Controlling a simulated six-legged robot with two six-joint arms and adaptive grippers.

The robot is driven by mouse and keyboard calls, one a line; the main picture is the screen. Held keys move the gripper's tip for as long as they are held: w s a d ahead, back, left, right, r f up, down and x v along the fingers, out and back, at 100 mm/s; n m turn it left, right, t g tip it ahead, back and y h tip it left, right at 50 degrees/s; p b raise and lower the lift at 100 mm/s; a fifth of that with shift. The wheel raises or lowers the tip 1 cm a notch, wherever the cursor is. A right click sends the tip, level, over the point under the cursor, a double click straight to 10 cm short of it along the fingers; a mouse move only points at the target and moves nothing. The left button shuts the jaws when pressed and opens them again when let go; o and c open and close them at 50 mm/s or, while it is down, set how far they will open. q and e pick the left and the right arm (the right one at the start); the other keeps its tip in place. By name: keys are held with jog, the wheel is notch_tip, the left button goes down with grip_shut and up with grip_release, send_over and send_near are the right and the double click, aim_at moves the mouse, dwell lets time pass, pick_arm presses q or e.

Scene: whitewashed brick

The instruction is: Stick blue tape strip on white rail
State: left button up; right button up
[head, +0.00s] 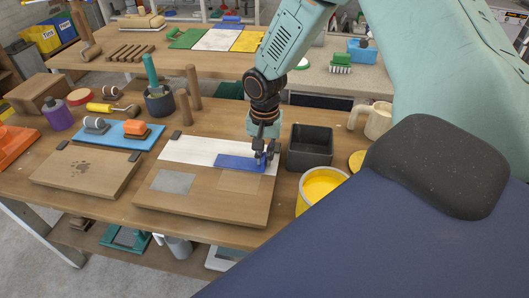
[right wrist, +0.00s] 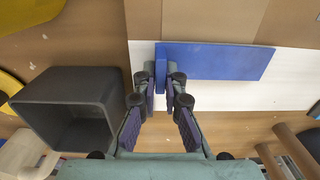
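The white rail (head: 190,149) is a flat white band along the far part of a wooden board (head: 200,212). The blue tape strip (head: 236,163) lies along the rail's near edge at its right end. In the right wrist view the strip (right wrist: 222,62) covers part of the white rail (right wrist: 215,96), and a short blue tab stands up at its end. My right gripper (head: 264,157) is down at that end. Its fingers (right wrist: 162,72) are closed on the tab, one on each side. Whether the strip is pressed flat cannot be told. My left gripper is not in view.
A dark open box (head: 310,147) stands close right of the gripper; it also shows in the right wrist view (right wrist: 70,112). A yellow-filled tub (head: 321,185) is nearer. Wooden pegs (head: 192,87) stand behind the board. A second board (head: 84,172) lies left.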

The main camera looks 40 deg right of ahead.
jog(key=o, duration=0.5)
jog(key=shift+d+f, duration=0.1)
notch_tip(320, 180, up, 12)
jog(key=shift+r, duration=0.1)
dwell(0.4)
dwell(0.5)
